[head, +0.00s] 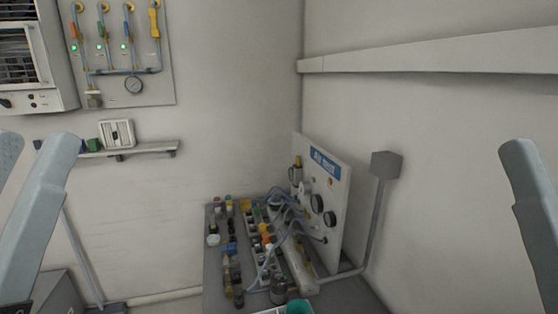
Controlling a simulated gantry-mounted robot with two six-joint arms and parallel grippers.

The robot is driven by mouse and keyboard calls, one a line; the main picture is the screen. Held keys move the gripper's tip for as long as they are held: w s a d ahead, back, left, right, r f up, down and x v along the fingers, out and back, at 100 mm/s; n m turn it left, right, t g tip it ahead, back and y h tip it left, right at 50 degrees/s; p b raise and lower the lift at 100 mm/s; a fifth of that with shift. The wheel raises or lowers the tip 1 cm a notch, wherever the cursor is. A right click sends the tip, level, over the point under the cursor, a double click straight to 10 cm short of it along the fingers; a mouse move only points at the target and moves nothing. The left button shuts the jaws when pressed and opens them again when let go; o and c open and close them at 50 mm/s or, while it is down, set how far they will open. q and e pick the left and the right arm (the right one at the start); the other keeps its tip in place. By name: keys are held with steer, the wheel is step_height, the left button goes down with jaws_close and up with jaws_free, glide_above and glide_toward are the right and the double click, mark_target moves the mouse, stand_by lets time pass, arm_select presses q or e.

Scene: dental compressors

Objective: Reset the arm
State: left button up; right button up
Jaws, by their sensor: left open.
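My left gripper (37,143) is at the left edge of the head view, pointing up. Its jaws are open with nothing between them, and one finger is cut off by the picture edge. Neither arm touches anything that I can see.
A bench (350,294) in the corner holds several small fittings and an upright gauge panel (335,185). A grey box on a bent post (385,165) stands right of it. A shelf (150,149) and a tubing board (150,88) are on the back wall. Mid-air space between my arms looks clear.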

arm_select(q)
step_height(320, 180, up, 30)
steer(key=p, duration=2.6)
arm_select(e)
step_height(320, 180, up, 30)
